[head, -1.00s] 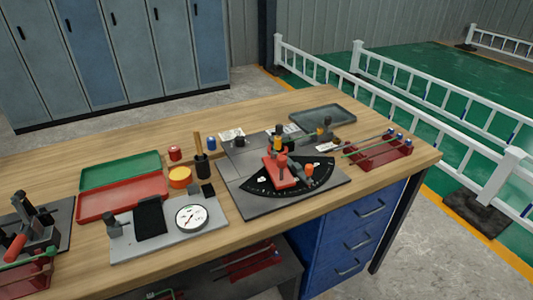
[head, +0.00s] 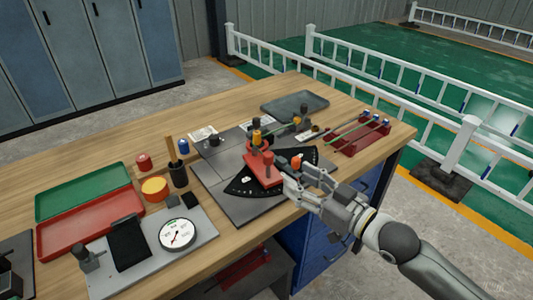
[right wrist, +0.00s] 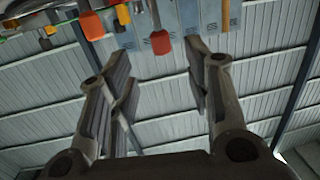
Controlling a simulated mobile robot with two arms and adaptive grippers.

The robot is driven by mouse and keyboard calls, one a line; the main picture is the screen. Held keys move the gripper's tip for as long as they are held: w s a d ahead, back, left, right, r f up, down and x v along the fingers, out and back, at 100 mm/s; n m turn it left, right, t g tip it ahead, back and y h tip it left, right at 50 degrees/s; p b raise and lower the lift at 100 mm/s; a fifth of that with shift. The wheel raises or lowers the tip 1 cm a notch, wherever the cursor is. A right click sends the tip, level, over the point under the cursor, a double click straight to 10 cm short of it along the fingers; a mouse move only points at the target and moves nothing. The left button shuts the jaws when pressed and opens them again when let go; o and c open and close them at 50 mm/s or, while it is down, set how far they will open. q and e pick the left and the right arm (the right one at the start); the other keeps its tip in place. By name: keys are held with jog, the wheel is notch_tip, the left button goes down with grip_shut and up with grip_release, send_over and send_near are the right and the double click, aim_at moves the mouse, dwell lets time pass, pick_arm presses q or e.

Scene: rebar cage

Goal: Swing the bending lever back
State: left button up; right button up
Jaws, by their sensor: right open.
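The bending lever (head: 264,166) is a red arm on the bending fixture, above a black fan-shaped scale plate (head: 243,185). An orange knob (head: 296,161) stands near its right side. My right gripper (head: 299,178) comes in from the lower right, open, its fingers close to the knob and lever. In the right wrist view an orange-red knob (right wrist: 160,42) shows between the open fingertips (right wrist: 158,62). I cannot tell whether anything touches. A green rod (head: 283,126) lies at the back of the fixture. My left gripper is out of view.
A dial gauge (head: 178,233) on a grey plate stands at the front left. Red (head: 90,226) and green (head: 84,191) trays lie left of it. A red rack with rods (head: 361,137) is at the right, a grey tray (head: 294,104) at the back.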

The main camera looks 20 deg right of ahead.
aim_at(272, 157)
jog(key=shift+r+p+x, duration=0.2)
jog(key=shift+r+x, duration=0.05)
jog(key=shift+x, duration=1.6)
jog(key=shift+r+p+x, duration=0.25)
jog(key=shift+x, duration=1.6)
jog(key=shift+r+p+x, duration=0.2)
jog(key=shift+r+x, duration=0.1)
jog(key=shift+x, duration=1.55)
jog(key=shift+c, duration=0.4)
grip_shut()
